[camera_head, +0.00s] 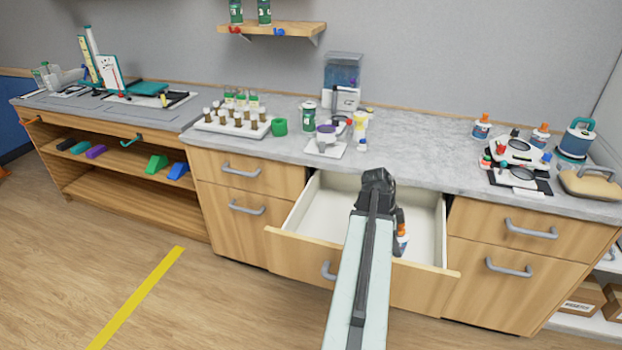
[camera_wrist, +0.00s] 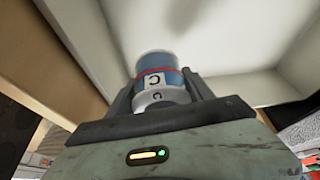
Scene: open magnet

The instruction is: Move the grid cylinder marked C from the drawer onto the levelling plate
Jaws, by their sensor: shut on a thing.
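The grid cylinder marked C (camera_wrist: 153,70) is blue and white with a red band, and its C label faces the camera in the wrist view. My gripper (camera_wrist: 160,88) is shut on it, with a dark finger on each side. In the head view my gripper (camera_head: 399,222) is low inside the open drawer (camera_head: 287,254), at its right part, and the cylinder (camera_head: 403,240) shows only partly beside my arm. I cannot tell whether it touches the drawer floor. A small white plate (camera_head: 316,151) lies on the counter behind the drawer; I cannot tell if it is the levelling plate.
The grey counter (camera_head: 430,158) has free room right of the middle. Bottles and a stand with coloured knobs (camera_head: 518,151) stand right. A wooden shelf (camera_head: 270,29) hangs above.

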